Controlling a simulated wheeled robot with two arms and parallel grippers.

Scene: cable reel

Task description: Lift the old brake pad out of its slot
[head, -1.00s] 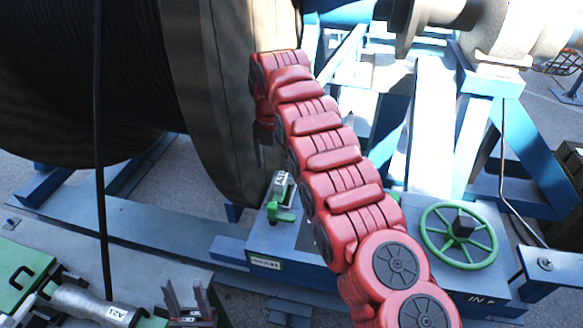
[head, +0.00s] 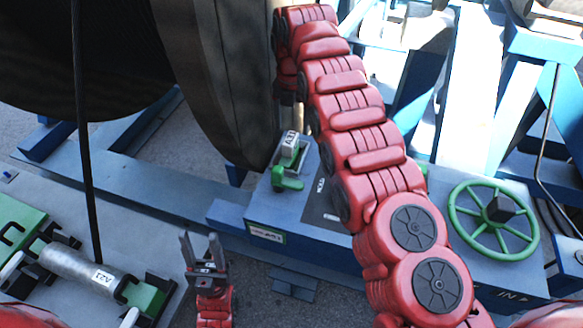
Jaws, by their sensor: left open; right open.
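A small grey block labelled A31 (head: 289,143) stands in a green holder (head: 288,183) on the blue frame, beside the reel's flange. It is probably the old brake pad, but I cannot be sure. My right arm arches from the lower right and bends down behind the flange edge. My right gripper (head: 291,98) hangs just above the block, mostly hidden; its fingertips are hard to make out, and I see nothing held. My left gripper (head: 203,252) is open and empty at the lower left, fingers pointing up, well below and left of the block.
The cable reel (head: 225,80) fills the upper left. A green handwheel (head: 493,222) sits right of my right arm. Floor shows between the left bench and the blue frame.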

